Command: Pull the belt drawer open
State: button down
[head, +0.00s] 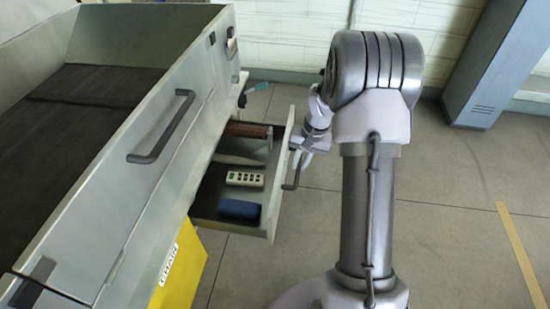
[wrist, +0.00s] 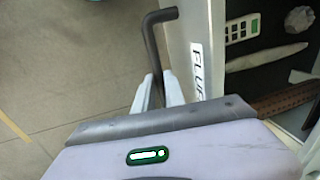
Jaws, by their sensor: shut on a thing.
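A grey drawer (head: 276,195) stands pulled out from the side of the large grey cabinet (head: 175,150). Its dark bar handle (head: 291,182) is on the outer face. My gripper (head: 307,150) is at the far end of this handle, shut on it. In the wrist view the two pale fingers (wrist: 157,90) are either side of the bent dark handle (wrist: 152,42), whose other end sticks out beyond them. The drawer front (wrist: 187,22) bears a white label (wrist: 196,62), partly visible, with letters like "FLUF". The fingertip contact is partly hidden.
In the drawer lie a brown ribbed roll (head: 247,130), a pale object with buttons (head: 245,179) and a blue block (head: 239,210). A yellow bin (head: 180,268) marked "CHAIN" is below. Free floor (head: 450,215) lies to the right, with a grey locker (head: 497,65) at the back.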

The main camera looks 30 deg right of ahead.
jog(key=s+d, duration=0.6)
jog(key=d, duration=0.2)
jog(key=shift+d+p, duration=0.15)
jog(key=shift+p, duration=0.25)
jog(key=c, duration=1.4)
grip_release()
notch_tip(320, 180, up, 17)
jog(key=s+d+p, duration=0.2)
jog(key=p, duration=0.4)
jog(key=shift+d, duration=0.3)
